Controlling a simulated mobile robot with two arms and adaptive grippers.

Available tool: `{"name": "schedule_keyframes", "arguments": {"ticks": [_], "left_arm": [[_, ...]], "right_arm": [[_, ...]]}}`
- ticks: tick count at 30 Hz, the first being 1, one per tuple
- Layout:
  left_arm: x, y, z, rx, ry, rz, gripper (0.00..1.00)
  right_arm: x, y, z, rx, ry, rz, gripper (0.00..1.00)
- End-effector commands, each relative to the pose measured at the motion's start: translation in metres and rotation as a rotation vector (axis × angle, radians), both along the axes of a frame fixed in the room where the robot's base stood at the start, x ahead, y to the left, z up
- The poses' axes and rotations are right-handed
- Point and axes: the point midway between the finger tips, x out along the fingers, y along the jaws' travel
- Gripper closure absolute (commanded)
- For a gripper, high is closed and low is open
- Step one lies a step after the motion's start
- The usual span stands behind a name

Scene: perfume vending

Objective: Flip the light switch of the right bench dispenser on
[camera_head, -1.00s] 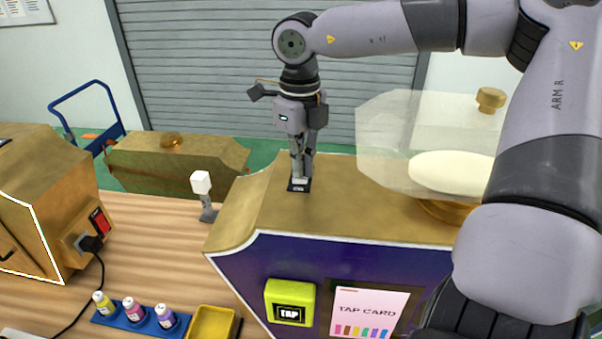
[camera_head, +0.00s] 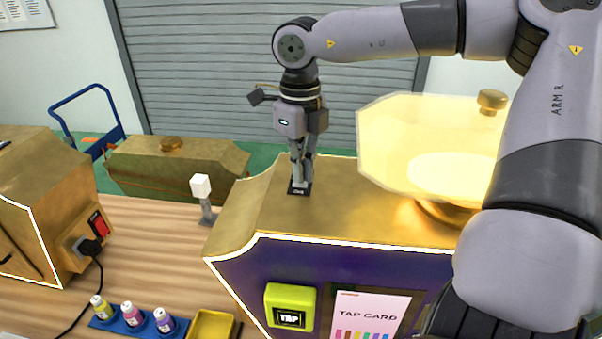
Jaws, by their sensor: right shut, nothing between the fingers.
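The right bench dispenser (camera_head: 345,222) is a gold-topped cabinet with a dark purple front and a glowing white edge strip. Its clear container (camera_head: 385,140) on top is lit warm yellow. A small black switch plate (camera_head: 299,190) sits on the top near the left end. My right gripper (camera_head: 301,184) points straight down at the plate, fingers shut and empty, tips at the switch. The fingers hide part of the switch, and I cannot tell whether they touch it. My left gripper is not in view.
A second gold dispenser (camera_head: 40,220) with a red switch and black plug stands at the left. A white cube on a grey stand (camera_head: 202,195) is left of the right dispenser. Several small bottles in a blue rack (camera_head: 138,324) and a yellow tray (camera_head: 212,326) lie in front.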

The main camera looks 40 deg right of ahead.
Motion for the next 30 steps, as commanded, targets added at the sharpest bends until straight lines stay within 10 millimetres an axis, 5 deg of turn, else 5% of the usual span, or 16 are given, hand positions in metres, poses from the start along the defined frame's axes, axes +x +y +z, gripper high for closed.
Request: {"name": "schedule_keyframes", "arguments": {"ticks": [21, 30], "left_arm": [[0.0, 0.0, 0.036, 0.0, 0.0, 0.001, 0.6], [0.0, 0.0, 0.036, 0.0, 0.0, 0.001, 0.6]], "right_arm": [[0.001, 0.0, 0.062, 0.0, -0.004, -0.001, 1.0], [0.001, 0.0, 0.063, 0.0, -0.004, 0.0, 1.0]]}}
